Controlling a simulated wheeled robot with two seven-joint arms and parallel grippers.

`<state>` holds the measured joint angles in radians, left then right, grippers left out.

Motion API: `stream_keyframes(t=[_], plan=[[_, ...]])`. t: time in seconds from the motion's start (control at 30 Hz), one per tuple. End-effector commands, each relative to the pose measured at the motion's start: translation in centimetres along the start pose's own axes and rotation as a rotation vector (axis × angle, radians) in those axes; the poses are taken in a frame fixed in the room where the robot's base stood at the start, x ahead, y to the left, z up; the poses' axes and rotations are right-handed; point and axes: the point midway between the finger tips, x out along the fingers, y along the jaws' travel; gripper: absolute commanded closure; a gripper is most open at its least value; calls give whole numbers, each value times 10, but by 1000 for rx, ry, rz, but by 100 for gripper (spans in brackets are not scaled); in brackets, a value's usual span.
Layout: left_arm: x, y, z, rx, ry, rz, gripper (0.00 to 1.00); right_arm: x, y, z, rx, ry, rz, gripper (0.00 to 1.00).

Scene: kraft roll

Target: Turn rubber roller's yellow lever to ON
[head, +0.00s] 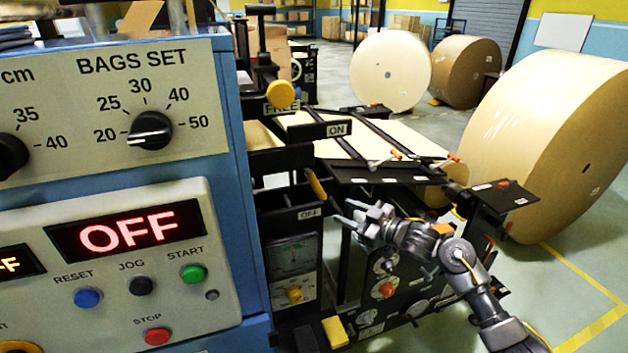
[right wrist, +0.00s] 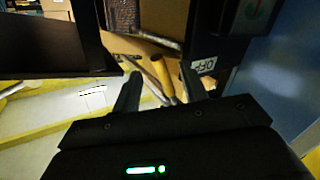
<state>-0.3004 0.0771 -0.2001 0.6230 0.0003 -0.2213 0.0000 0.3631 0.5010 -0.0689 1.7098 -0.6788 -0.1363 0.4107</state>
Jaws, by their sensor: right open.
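The rubber roller's yellow lever (head: 316,185) sits on the dark machine frame, just above the OFF label (head: 309,213) and well below the ON label (head: 337,129). My right gripper (head: 346,213) is open and empty, a little right of and below the lever in the head view. In the right wrist view, the yellow lever (right wrist: 160,73) shows between my open fingertips (right wrist: 160,80), with the OFF label (right wrist: 203,66) beside the right finger. I cannot tell whether either finger touches the lever. My left gripper is not in view.
A blue control cabinet (head: 240,170) with a red OFF display (head: 127,231) stands close on the left. A round yellow knob (head: 281,95) is by the FREE label (head: 282,107). A dark shelf (head: 380,176) juts out above my right gripper. A large kraft roll (head: 550,140) stands right.

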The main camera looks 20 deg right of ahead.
Motion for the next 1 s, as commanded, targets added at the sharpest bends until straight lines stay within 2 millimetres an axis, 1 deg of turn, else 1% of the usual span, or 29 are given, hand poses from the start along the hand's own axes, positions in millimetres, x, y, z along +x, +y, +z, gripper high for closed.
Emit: stream_keyframes(t=[0.03,0.1,0.2,0.37,0.47,0.57,0.8,1.0], plan=[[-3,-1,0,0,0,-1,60,-1,6,-25,-31,32,-18,57],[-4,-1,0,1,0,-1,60,-3,8,-47,-57,63,-41,57],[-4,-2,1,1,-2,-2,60,-4,9,-61,-75,83,-57,57],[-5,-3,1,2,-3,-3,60,-2,9,-64,-77,88,-60,57],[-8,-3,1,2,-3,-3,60,6,9,-66,-75,89,-58,57],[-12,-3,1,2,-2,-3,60,21,8,-68,-74,89,-58,57],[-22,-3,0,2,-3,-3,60,67,6,-71,-73,87,-57,57],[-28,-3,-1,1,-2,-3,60,93,4,-72,-74,87,-58,57]])
